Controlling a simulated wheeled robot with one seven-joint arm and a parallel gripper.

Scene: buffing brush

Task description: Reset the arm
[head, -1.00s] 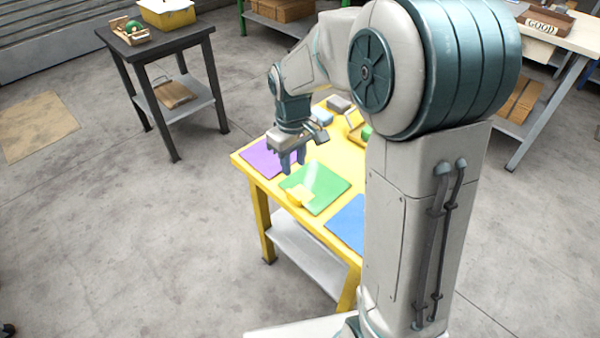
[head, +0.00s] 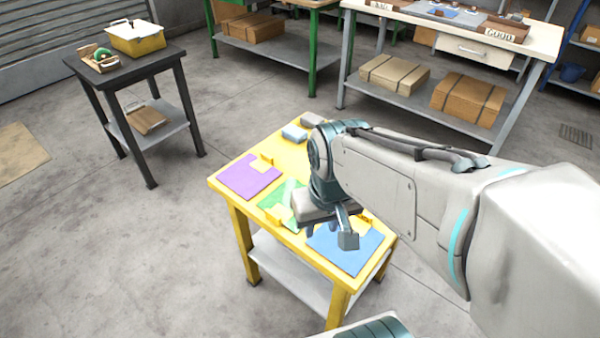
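My arm reaches in from the right over a yellow table (head: 222,186). My gripper (head: 346,238) points down above the blue mat (head: 350,252) and partly covers it and the green mat (head: 272,202). The finger end shows from the side, so its opening cannot be made out. No held object is visible.
A dark side table (head: 125,67) holds a yellow box (head: 135,40). Open floor lies left.

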